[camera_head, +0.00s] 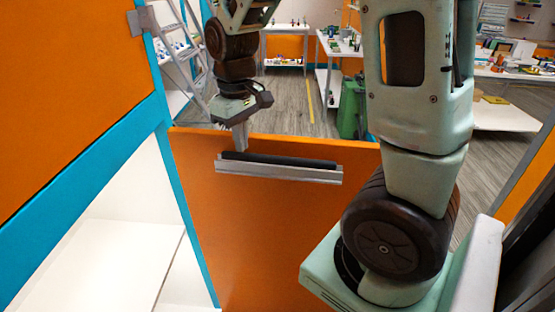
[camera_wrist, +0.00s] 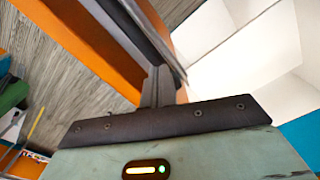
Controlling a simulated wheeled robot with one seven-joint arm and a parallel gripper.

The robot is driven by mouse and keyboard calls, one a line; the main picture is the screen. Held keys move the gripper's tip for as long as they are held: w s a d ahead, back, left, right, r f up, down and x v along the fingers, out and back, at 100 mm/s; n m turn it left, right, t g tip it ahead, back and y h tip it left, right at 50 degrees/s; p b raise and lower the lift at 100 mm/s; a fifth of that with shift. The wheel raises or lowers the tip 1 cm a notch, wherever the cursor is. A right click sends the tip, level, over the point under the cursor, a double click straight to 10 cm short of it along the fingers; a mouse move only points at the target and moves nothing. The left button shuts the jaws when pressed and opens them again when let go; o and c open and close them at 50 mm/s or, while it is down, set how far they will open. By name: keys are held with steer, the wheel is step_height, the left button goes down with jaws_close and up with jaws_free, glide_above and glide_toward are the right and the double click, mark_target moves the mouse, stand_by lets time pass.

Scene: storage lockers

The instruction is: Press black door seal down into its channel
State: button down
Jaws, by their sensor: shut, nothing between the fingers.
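The black door seal (camera_head: 280,161) is a long dark strip lying along a grey metal channel (camera_head: 285,174) on the orange door panel (camera_head: 270,220). Its upper part shows above the channel's front wall; its lower edge is hidden. My gripper (camera_head: 241,146) is shut and empty, pointing down at the seal near its left end. The fingertips look at or just above the seal's top; I cannot tell whether they touch. In the wrist view the shut fingers (camera_wrist: 156,86) stand over the strip, and the dark seal (camera_wrist: 112,22) runs away beside the grey channel.
An open white locker (camera_head: 110,230) with a blue frame stands at the left, below an orange door (camera_head: 70,80). A ladder (camera_head: 190,50), tables and a green bin (camera_head: 352,108) stand behind. Open floor lies beyond the panel.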

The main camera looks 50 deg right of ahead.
step_height(320, 180, up, 6)
steer(key=p, duration=0.4)
steer(key=shift+p, duration=0.4)
stand_by(0.3)
steer(key=s+a+f+n+b, duration=0.3)
steer(key=s+a+f+b, duration=0.2)
steer(key=s+a, duration=0.4)
steer(key=s+a+f+n+b, duration=0.3)
steer(key=s+a+f+b, duration=0.2)
steer(key=a, duration=0.8)
steer(key=s+f, duration=0.2)
steer(key=s, duration=0.1)
steer(key=shift+s+a+f+y+b, duration=0.25)
steer(key=shift+s+a+y+b, duration=0.05)
steer(key=shift+s+b, duration=0.1)
